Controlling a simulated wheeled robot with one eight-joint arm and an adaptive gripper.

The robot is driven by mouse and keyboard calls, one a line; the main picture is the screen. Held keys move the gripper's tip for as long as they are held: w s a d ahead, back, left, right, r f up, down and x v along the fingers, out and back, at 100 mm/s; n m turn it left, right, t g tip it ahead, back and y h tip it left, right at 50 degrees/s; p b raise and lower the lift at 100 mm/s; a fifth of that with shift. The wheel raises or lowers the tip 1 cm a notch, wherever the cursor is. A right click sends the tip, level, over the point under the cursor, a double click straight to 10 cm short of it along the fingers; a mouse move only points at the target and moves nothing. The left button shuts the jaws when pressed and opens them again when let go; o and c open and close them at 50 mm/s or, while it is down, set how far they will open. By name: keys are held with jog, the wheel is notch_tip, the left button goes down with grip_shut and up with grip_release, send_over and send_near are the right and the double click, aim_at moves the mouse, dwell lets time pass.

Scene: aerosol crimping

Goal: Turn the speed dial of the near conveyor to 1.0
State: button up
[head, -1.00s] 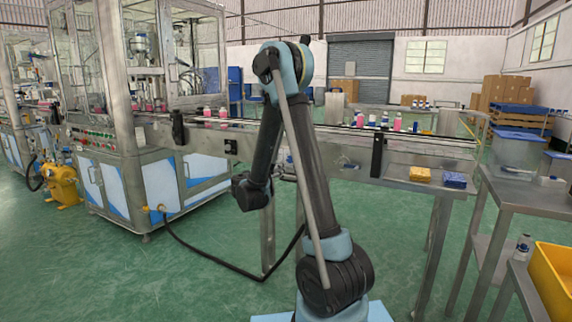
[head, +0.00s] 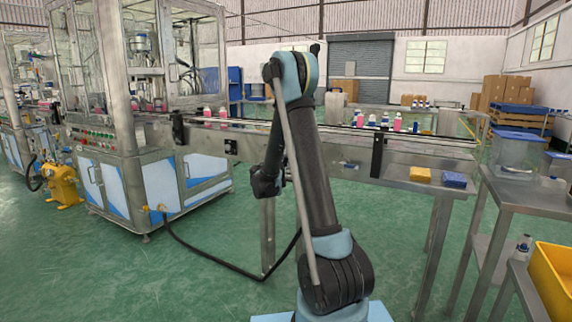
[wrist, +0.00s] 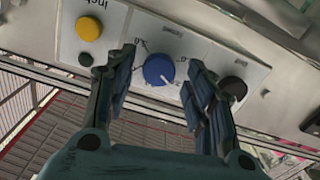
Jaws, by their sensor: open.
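The blue speed dial (wrist: 159,69) sits on a pale panel (wrist: 205,50) in the wrist view, with a white pointer line toward its lower right. Small number marks surround it, too blurred to read surely. My gripper (wrist: 160,85) is open, with one finger left of the dial and one right of it. The fingers appear apart from the dial, with gaps on both sides. In the head view the near conveyor (head: 420,146) runs behind my arm. My gripper and the dial cannot be made out there.
On the panel, a yellow button (wrist: 89,28) lies left of the dial and a black knob (wrist: 234,88) lies right. Bottles (head: 385,121) stand on the conveyor. A yellow sponge (head: 420,174) and a blue one (head: 454,179) lie on its lower shelf. A metal table (head: 525,195) is at right.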

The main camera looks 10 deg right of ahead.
jog(key=c, duration=1.1)
jog(key=shift+o, duration=0.2)
jog(key=shift+a+n, duration=0.1)
jog(key=shift+n, duration=0.2)
jog(key=n, duration=1.1)
jog(key=shift+w+a+f, duration=0.1)
jog(key=shift+a, duration=0.1)
jog(key=shift+n, duration=0.3)
jog(key=o, duration=1.1)
jog(key=shift+d, duration=0.1)
jog(key=shift+c, duration=0.2)
